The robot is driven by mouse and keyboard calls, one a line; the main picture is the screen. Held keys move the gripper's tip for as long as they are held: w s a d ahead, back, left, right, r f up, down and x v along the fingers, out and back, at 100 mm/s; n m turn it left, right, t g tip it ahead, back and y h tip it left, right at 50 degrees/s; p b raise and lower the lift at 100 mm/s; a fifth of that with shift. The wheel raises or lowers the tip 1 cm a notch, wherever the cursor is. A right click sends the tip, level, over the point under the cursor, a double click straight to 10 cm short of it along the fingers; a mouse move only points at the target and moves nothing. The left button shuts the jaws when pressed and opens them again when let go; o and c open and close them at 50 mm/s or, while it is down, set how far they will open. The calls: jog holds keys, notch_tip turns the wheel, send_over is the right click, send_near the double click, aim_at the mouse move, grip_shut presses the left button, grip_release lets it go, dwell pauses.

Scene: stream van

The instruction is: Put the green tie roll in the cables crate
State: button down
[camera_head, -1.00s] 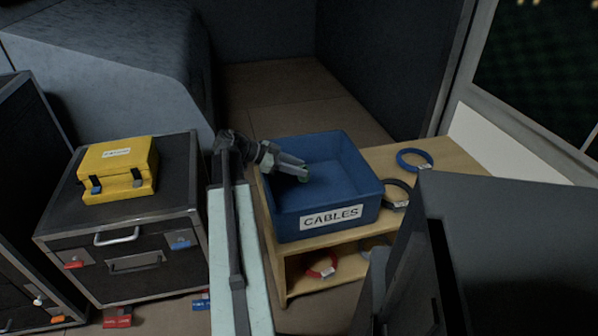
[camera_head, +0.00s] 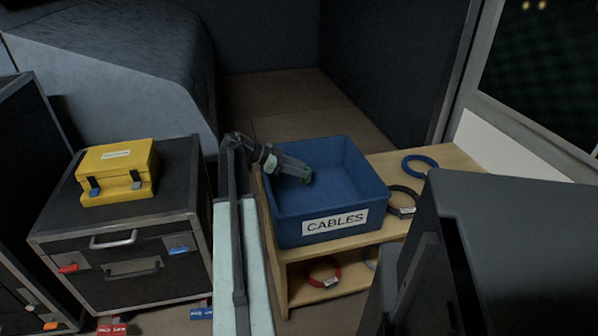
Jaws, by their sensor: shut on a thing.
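The cables crate (camera_head: 339,222) is a blue open bin with a white "CABLES" label, standing on a wooden shelf unit. My gripper (camera_head: 306,177) reaches over the crate's left wall and points down to the right, inside the crate's outline. It is shut on the green tie roll (camera_head: 307,181), of which only a small green bit shows at the fingertips. The fingers hide the rest of it. I cannot tell whether the roll touches the crate floor.
The wooden shelf (camera_head: 450,160) holds a blue cable coil (camera_head: 419,164) and a black coil (camera_head: 402,200) right of the crate. A red coil (camera_head: 322,272) lies on the lower shelf. A yellow case (camera_head: 117,172) sits on a black flight case (camera_head: 120,235) at left.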

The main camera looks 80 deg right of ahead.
jog(key=shift+f+b, duration=0.45)
jog(key=shift+a+f, duration=0.1)
jog(key=shift+a, duration=0.05)
jog(key=c, duration=1)
grip_release()
jog(key=shift+a, duration=0.1)
jog(key=shift+o, duration=0.2)
jog(key=shift+s, duration=0.1)
jog(key=p+v, duration=0.6)
jog(key=v, duration=0.6)
jog(key=shift+r+p, duration=0.4)
jog(key=shift+r, duration=0.15)
